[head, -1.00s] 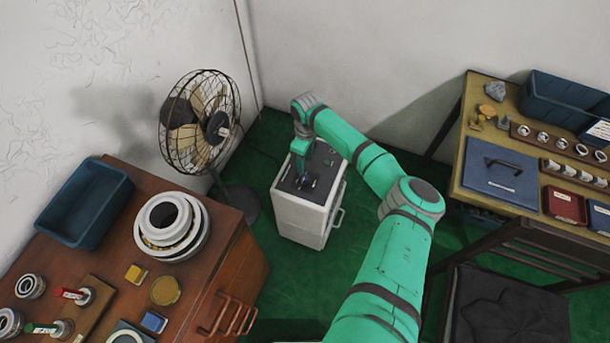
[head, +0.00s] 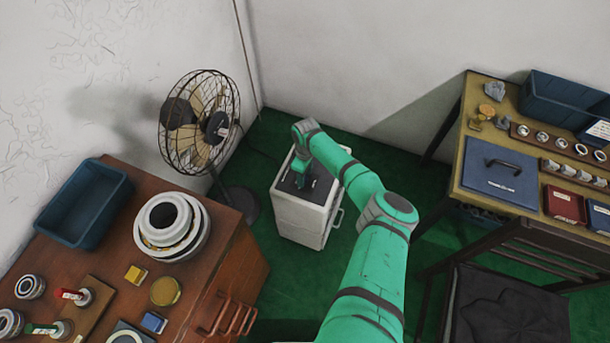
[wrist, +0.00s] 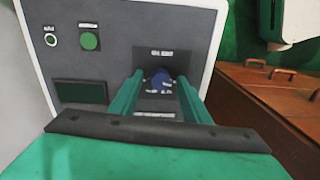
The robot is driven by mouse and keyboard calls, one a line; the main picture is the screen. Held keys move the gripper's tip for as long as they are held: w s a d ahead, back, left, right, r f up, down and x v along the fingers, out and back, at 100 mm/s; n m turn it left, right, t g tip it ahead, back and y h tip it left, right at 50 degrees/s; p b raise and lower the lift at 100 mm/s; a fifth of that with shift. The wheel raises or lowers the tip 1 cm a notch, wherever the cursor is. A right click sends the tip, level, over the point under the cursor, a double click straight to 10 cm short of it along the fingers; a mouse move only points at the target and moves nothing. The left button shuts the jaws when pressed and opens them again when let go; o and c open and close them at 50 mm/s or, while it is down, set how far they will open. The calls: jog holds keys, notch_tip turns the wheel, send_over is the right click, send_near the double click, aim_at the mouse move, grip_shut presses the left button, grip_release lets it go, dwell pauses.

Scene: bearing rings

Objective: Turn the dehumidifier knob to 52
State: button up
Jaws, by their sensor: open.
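The dehumidifier (head: 303,214) is a white box with a dark grey top panel, standing on the green floor. Its knob (wrist: 161,80) is blue and shows in the wrist view between my fingers, near their tips; in the head view my arm hides it. My gripper (wrist: 160,84) is open, with one green finger on each side of the knob. I cannot tell whether either finger touches it. In the head view my gripper (head: 302,180) is down at the panel. The label print around the knob is too small to read.
The panel also has a green button (wrist: 89,41), a ringed indicator (wrist: 51,40) and a dark display (wrist: 81,92). A fan (head: 200,122) stands close behind left. A wooden cabinet (head: 255,262) is at left, and a workbench (head: 470,150) at right.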

jog(key=c, duration=1)
jog(key=shift+c, duration=0.2)
jog(key=shift+m, duration=0.3)
jog(key=m, duration=0.4)
jog(key=shift+d, duration=0.1)
jog(key=m, duration=0.4)
jog(key=shift+s+m, duration=0.1)
jog(key=shift+m, duration=0.4)
jog(key=o, duration=1)
